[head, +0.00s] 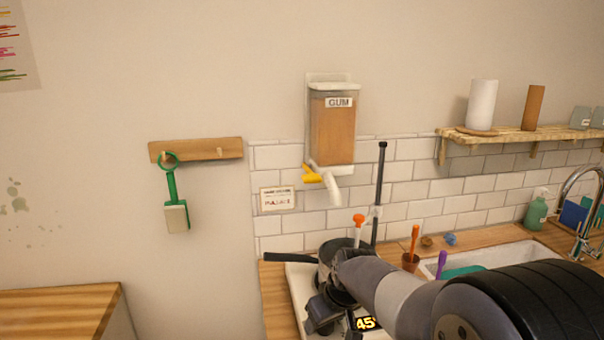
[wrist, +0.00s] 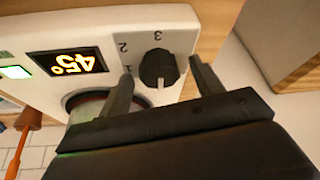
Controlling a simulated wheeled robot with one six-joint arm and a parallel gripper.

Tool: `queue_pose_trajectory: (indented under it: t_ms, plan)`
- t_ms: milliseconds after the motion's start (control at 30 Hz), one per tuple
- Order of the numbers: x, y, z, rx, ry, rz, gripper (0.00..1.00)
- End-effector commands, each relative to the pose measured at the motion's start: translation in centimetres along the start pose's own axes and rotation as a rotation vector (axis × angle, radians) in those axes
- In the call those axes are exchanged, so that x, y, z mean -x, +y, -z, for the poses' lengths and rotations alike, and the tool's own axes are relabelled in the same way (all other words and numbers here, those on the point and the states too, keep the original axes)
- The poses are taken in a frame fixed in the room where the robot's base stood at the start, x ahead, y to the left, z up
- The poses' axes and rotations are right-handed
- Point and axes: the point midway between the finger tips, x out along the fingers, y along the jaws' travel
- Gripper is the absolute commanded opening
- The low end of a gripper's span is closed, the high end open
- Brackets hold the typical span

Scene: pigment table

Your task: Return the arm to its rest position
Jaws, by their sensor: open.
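My gripper (wrist: 162,72) is open in the wrist view, with one finger on each side of a black dial knob (wrist: 158,66). I cannot tell whether the fingers touch the knob. The knob sits on a white panel (wrist: 100,28) marked 1, 2 and 3, beside a display (wrist: 75,62) reading 45. In the head view my arm (head: 400,298) reaches from the lower right to this white appliance (head: 298,285) on the counter. The display (head: 366,323) shows just below the arm. My gripper (head: 326,312) is partly hidden there.
A dark pan handle (head: 288,257) sticks out left over the appliance. A tall black stand (head: 378,190) and an orange-topped tool (head: 358,228) rise close behind my wrist. A GUM dispenser (head: 333,125) hangs above.

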Motion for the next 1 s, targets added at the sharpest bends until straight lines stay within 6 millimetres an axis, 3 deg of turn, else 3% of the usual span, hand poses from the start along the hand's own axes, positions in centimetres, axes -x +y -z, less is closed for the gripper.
queue_pose_trajectory:
  t_ms: [1000]
  plan:
    - [-0.11, -0.35, 0.04, -0.463, -0.001, -0.192, 0.62]
